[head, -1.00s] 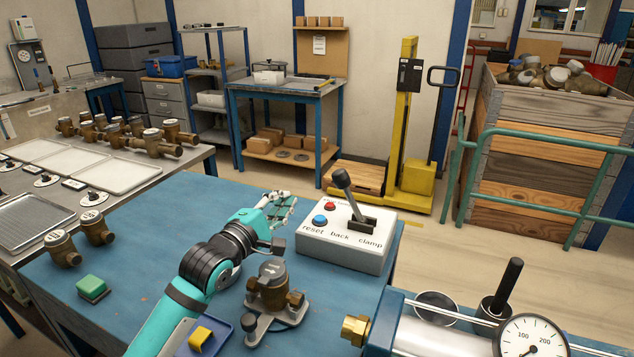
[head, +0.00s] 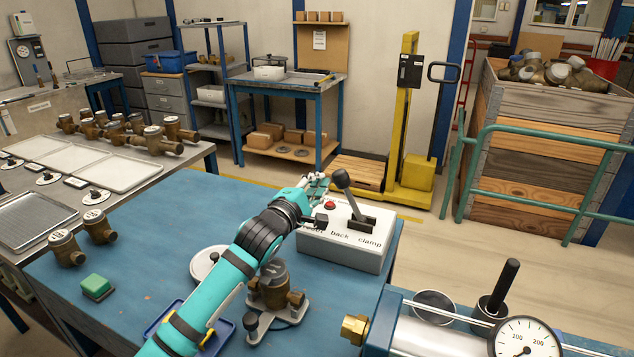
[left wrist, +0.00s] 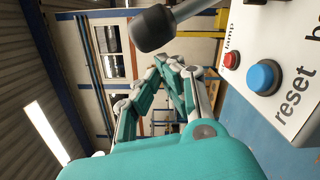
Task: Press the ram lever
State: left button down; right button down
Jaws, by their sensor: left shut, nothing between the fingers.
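The lever (head: 342,180) has a dark grip on a metal rod and stands tilted up from the white control box (head: 345,250) with the words back and clamp. My left gripper (head: 320,183) is shut and empty, just left of the lever's grip, over the box's rear left part. I cannot tell whether it touches the grip. In the left wrist view the shut fingers (left wrist: 182,80) point near the lever's dark grip (left wrist: 153,28), which looks apart from them. My right gripper is out of view.
The box carries a red button (head: 330,205) and a blue button (left wrist: 264,76); my arm hides the blue one in the head view. A brass meter (head: 274,285) on a grey stand is beside my forearm. A pressure gauge (head: 525,340) is at the lower right.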

pick_arm(q)
jog(key=shift+r, duration=0.1)
jog(key=shift+s+d+r+m+p, duration=0.15)
jog(key=shift+d+r+m+p, duration=0.15)
jog(key=shift+p, duration=0.25)
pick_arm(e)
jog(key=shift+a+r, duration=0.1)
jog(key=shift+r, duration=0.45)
